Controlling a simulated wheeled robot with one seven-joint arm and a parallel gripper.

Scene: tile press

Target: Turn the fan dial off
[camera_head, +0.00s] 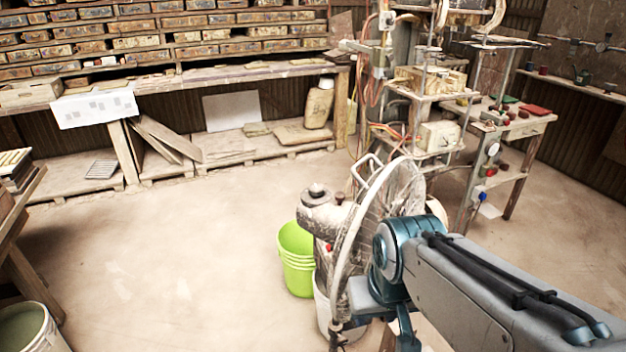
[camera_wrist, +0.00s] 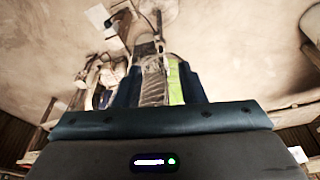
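The fan (camera_head: 378,205) stands right of centre in the head view, with a round wire cage and a dusty grey motor housing (camera_head: 322,212) on its left side. A small dark knob (camera_head: 340,198) and a small red spot (camera_head: 328,247) show near the housing. I cannot tell which of them is the dial. My arm reaches in from the lower right, its blue wrist in front of the fan's lower cage. In the wrist view my gripper (camera_wrist: 157,72) has its two dark blue fingers apart. A greyish ribbed part and a green strip show between them, and contact is unclear.
A lime green bucket (camera_head: 297,258) stands on the floor just left of the fan. A cluttered metal stand (camera_head: 440,100) and a wooden table (camera_head: 525,122) are behind it. Shelves of boxes (camera_head: 160,40) line the back wall. The floor at left centre is clear.

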